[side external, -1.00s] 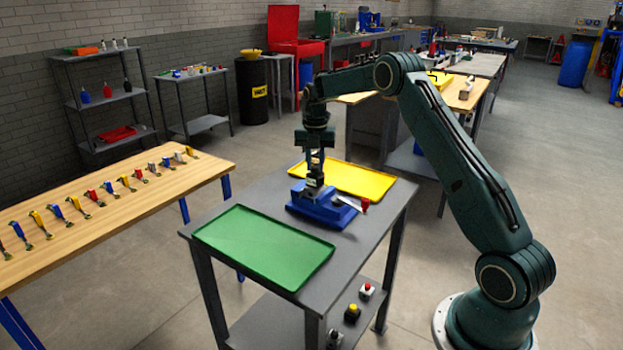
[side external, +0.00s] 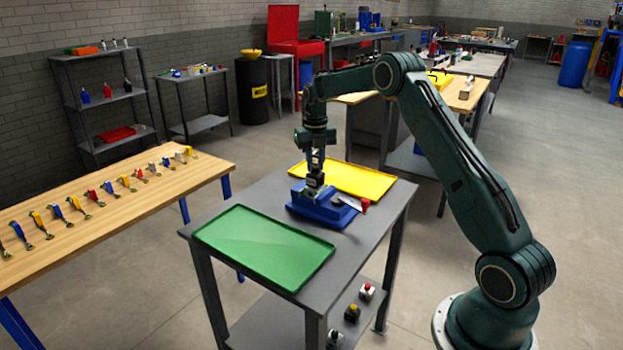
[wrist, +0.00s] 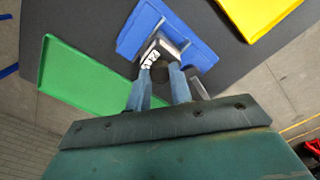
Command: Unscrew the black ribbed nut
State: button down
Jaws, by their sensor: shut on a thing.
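My gripper (side external: 313,182) points straight down over the blue chassis (side external: 327,214) on the grey table. In the wrist view its two fingers (wrist: 160,74) are closed around a dark round part, the black ribbed nut (wrist: 159,73), which is mostly hidden between them. The ribs cannot be made out. The blue chassis also shows in the wrist view (wrist: 192,28), with a dark block with white marks beside the fingers. In the side view the gripper covers the nut.
A green tray (side external: 264,247) lies at the table's front left and a yellow tray (side external: 352,177) behind the chassis. A red-ended part (side external: 364,205) sticks out at the chassis's right. The grey tabletop (side external: 367,240) is clear at the right front. A wooden bench (side external: 120,215) stands left.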

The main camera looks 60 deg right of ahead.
jog(key=c, duration=1.5)
grip_release()
jog(key=shift+o, duration=0.2)
jog(key=shift+m, duration=0.3)
jog(key=m, duration=0.3)
jog(key=shift+m, duration=0.8)
jog(key=shift+m, duration=2.6)
